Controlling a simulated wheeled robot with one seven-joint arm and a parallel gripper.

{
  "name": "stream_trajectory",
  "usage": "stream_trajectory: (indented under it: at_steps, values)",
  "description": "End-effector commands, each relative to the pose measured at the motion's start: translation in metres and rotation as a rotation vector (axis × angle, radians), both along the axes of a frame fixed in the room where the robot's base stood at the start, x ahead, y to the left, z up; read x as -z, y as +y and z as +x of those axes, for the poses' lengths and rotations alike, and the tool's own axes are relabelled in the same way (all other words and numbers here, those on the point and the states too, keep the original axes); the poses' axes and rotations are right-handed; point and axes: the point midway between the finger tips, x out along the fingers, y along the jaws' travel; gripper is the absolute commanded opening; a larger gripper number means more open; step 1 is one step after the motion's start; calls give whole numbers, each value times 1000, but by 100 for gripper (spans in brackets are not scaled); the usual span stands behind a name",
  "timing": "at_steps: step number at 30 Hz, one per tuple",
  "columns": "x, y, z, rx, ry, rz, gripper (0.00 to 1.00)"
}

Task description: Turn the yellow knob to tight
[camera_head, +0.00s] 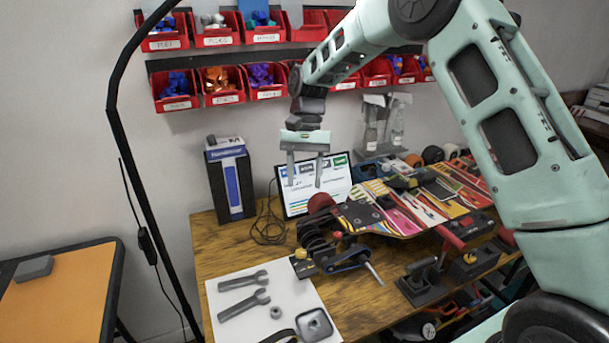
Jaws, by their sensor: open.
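My gripper (305,182) hangs open and empty, fingers pointing down, in front of the propped-up screen and above the back of the workbench. A small yellow knob (301,254) sits on a dark block near the bench's left front, below my gripper and well apart from it. Another small yellowish part (470,258) shows on a black box at the right. Which of the two is the task's knob, and how tight either is, I cannot tell.
A colourful skateboard deck (385,212) is held over the wooden workbench (225,262). A white sheet (235,318) with wrenches lies at front left. A blue-black box (231,180) stands at the back left. Red bins (225,98) line the wall. A black lamp pole (133,170) rises at left.

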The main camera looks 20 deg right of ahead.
Motion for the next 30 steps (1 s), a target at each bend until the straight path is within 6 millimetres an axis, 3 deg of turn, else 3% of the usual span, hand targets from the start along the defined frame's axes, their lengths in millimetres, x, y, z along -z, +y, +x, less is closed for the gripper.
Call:
stream_trajectory:
  at_steps: [14,22,30]
  values:
    - [-1,-2,1,17,-2,-3,46]
    - [10,-17,-9,266,-9,-16,46]
    - [3,-28,-23,492,-2,-3,46]
